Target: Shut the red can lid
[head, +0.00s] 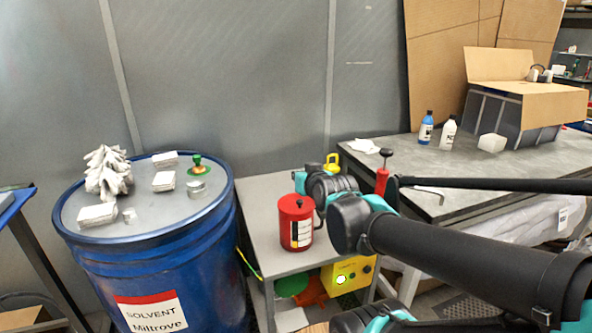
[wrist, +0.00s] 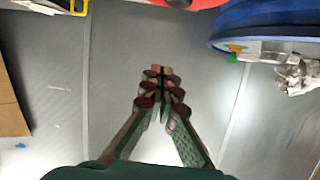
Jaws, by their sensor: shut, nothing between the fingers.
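The red can (head: 296,230) stands upright on the small grey cart in the head view. Its red top carries a small dark knob and looks level, but I cannot tell whether the lid sits fully shut. A red edge at the top of the wrist view (wrist: 190,3) seems to be the can, mostly cut off. My gripper (wrist: 162,72) is shut and empty in the wrist view, its fingertips together in front of the grey wall. In the head view my arm's end is just behind and above the can, with the fingers hidden.
A yellow-handled item is behind my wrist. A workbench (head: 410,165) with bottles and a cardboard box (head: 545,97) is at right. A yellow box (head: 347,275) sits below.

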